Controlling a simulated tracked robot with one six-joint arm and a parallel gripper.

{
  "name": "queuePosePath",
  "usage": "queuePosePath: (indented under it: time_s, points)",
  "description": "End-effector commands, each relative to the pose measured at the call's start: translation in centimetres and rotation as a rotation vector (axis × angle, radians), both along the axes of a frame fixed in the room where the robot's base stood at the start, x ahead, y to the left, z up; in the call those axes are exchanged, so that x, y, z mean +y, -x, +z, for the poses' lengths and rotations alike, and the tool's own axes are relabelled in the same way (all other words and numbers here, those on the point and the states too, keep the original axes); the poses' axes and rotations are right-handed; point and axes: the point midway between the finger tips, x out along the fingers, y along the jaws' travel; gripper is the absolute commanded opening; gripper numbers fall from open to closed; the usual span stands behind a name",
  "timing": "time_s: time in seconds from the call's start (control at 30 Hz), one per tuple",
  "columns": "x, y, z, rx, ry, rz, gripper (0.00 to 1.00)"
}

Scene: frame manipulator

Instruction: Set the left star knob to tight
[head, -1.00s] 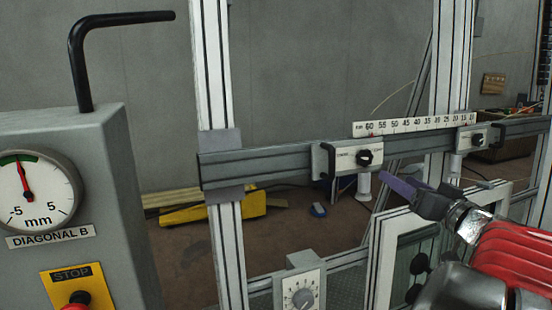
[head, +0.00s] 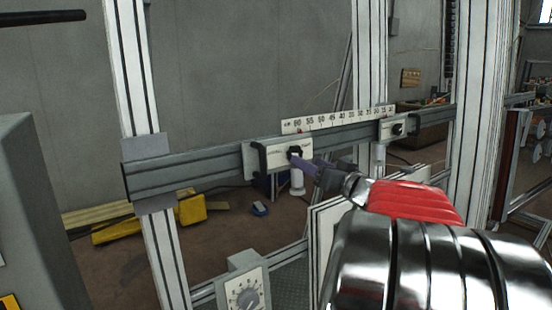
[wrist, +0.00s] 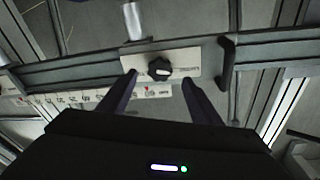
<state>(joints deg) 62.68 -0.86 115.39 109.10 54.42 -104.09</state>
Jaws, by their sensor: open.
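The left star knob (head: 294,151) is black and sits on a pale plate (head: 265,158) on the grey horizontal rail. In the wrist view the knob (wrist: 159,69) has a light mark across its face; the lettering on its plate is too small to read. My gripper (head: 298,163) reaches the knob from the lower right. In the wrist view its open fingers (wrist: 160,79) stand on either side of the knob, tips just short of or level with it; I cannot tell the depth. A second knob (head: 397,129) sits farther right on the rail.
A scale strip (head: 335,119) runs above the rail. White posts (head: 140,100) stand at the left and right. A dial box (head: 243,292) is below, and a black handle (wrist: 227,65) is close beside the plate. A grey cabinet (head: 35,210) stands at left.

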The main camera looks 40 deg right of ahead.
Motion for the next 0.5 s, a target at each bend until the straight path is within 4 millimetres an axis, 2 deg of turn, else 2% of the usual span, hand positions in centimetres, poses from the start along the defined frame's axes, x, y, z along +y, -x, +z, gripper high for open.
queuePosePath:
  time_s: [0.1,0.3,0.5]
  points:
    - [-0.3,-2.0,0.0,0.001,0.001,0.003,0.58]
    - [-0.9,-4.6,-0.1,0.001,0.001,0.003,0.58]
    - [-1.1,-5.8,0.0,0.000,0.000,0.002,0.58]
